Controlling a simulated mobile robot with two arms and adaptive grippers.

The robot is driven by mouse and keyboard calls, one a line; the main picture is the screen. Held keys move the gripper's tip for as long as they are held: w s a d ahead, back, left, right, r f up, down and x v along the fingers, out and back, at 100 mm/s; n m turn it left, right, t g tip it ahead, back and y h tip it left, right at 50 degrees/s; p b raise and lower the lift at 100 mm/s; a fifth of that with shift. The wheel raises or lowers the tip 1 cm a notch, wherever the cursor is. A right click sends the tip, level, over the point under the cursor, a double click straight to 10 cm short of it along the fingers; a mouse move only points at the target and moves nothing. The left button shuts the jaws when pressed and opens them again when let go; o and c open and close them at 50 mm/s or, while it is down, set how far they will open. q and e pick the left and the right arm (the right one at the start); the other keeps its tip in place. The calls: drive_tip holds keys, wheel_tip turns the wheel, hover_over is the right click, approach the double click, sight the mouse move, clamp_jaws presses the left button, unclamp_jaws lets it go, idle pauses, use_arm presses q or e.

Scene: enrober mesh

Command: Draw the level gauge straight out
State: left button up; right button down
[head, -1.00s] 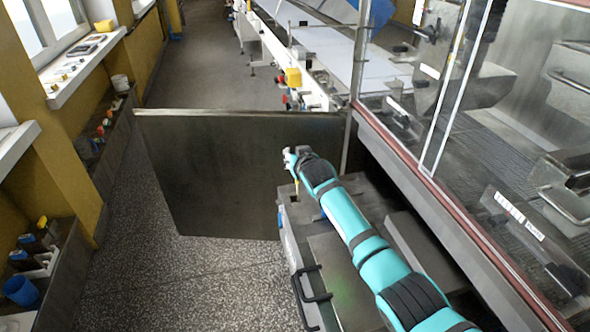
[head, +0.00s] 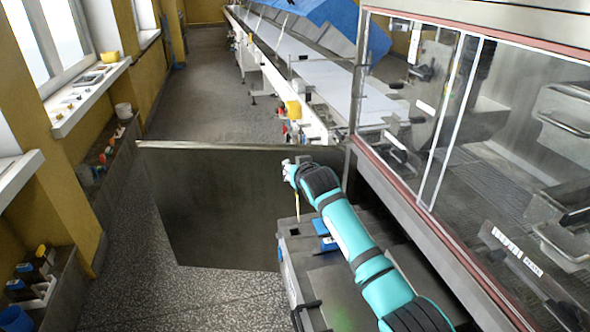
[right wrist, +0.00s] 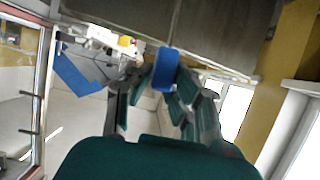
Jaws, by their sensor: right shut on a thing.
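The gauge's thin yellow rod (head: 298,206) hangs upright below the gripper, over a small dark opening in the tank top. I cannot tell whether its lower end is still inside. In the right wrist view a blue piece (right wrist: 165,69), which looks like the gauge's grip, sits between the fingertips. My left gripper is not in view.
A dark metal panel (head: 215,210) stands upright just behind the gripper. A blue item (head: 325,236) lies on the tank top beside my arm. A glazed machine housing (head: 440,130) stands right. The floor (head: 200,300) at left is clear.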

wheel_tip(320, 180, up, 18)
drive_tip(key=p, duration=1.5)
drive_tip(key=shift+f, duration=0.15)
idle(1.2)
